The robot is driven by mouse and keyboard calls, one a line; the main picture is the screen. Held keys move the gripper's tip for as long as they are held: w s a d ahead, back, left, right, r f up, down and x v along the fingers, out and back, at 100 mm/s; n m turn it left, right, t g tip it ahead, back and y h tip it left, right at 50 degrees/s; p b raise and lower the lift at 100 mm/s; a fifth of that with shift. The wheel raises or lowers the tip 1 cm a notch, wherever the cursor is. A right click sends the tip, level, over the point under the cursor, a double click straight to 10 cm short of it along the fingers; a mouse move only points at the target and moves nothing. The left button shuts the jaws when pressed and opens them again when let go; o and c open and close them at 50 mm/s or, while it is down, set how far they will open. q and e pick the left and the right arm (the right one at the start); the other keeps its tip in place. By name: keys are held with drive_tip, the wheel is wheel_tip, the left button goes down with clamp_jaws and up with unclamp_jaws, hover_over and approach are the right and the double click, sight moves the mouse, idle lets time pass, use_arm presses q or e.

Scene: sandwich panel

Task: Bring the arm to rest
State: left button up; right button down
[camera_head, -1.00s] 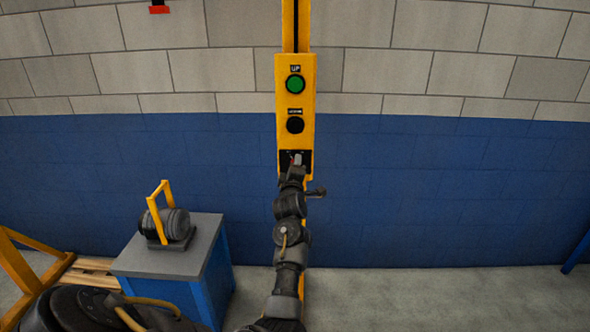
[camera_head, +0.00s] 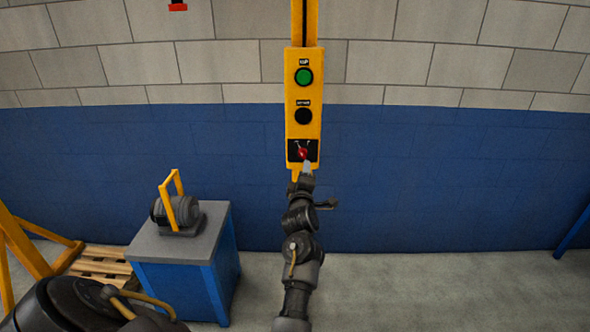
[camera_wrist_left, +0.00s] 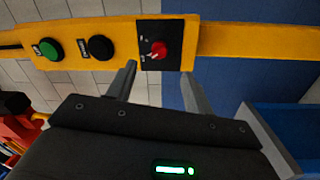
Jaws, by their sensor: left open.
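A yellow control panel (camera_head: 291,130) hangs in front of the wall, with a green UP button (camera_head: 303,77), a black button (camera_head: 303,116) and a red knob (camera_head: 303,153) on a black plate. My left gripper (camera_head: 307,168) is just below the red knob. My right gripper is not in view.
A blue cabinet (camera_head: 172,284) with a grey top carries a dark motor-like object with a yellow handle (camera_head: 176,203). A wooden pallet (camera_head: 98,263) and a yellow frame (camera_head: 27,249) are at the left. The floor right of my arm is clear.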

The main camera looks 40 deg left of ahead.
use_arm(q)
drive_tip(key=shift+s, duration=0.25)
drive_tip(key=shift+s+a, duration=0.1)
drive_tip(key=shift+a, duration=0.2)
drive_tip(key=shift+f, duration=0.1)
